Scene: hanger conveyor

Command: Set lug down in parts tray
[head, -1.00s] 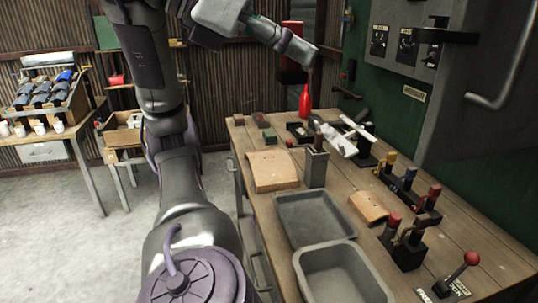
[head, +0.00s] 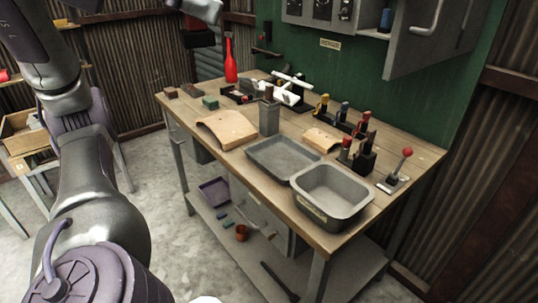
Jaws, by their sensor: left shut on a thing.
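The shallow grey parts tray (head: 257,160) lies on the wooden bench, and its bare floor looks empty. My left arm rises along the left side, and its wrist shows at the top edge, high over the far left end of the bench. The left gripper is shut, but its fingers are hardly visible there. The lug in it cannot be made out. The gripper is well apart from the tray, up and to the left. My right gripper is not in view.
A deep grey bin (head: 358,212) stands against the tray's near right side. A curved wooden block (head: 228,128), a grey upright holder (head: 269,118) and a red bottle (head: 231,66) stand beyond. Coloured-handled levers (head: 345,118) line the right.

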